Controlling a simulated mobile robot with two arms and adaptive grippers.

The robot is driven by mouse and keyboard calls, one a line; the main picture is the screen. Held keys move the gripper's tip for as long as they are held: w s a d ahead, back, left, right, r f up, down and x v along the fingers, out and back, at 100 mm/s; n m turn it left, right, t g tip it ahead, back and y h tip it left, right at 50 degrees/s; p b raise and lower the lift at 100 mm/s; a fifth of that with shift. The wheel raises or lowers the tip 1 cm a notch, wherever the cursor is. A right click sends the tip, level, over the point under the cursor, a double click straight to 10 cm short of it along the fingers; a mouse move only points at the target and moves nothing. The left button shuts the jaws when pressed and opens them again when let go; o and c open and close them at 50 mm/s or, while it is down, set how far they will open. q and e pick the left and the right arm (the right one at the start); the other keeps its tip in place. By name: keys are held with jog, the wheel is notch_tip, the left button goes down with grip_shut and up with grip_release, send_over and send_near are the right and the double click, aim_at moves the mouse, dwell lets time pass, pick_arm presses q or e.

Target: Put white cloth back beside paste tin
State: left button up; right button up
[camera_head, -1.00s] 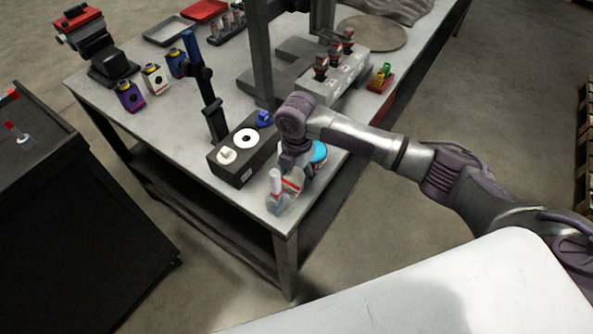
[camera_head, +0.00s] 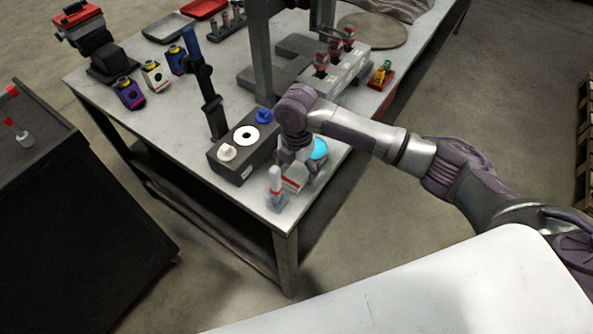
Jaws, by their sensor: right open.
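My right gripper (camera_head: 296,178) points down over the near corner of the grey workbench (camera_head: 180,118). It is open. A pale patch with a red edge shows at its fingers; I cannot tell whether this is the white cloth. A round tin with a cyan lid (camera_head: 319,149), likely the paste tin, stands just right of the gripper, partly hidden by my arm. A small clear bottle with a red band (camera_head: 275,188) stands left of the fingers at the bench corner. My left gripper is not in view.
A dark block (camera_head: 232,168) with a white piece, a white ring and a blue piece sits left of the gripper. A dark post (camera_head: 208,95) stands behind it. A grey fixture block (camera_head: 345,75) is farther back. A black cabinet (camera_head: 75,215) stands left of the bench.

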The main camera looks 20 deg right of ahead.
aim_at(296, 173)
notch_tip(296, 173, up, 11)
jog(key=b, duration=0.2)
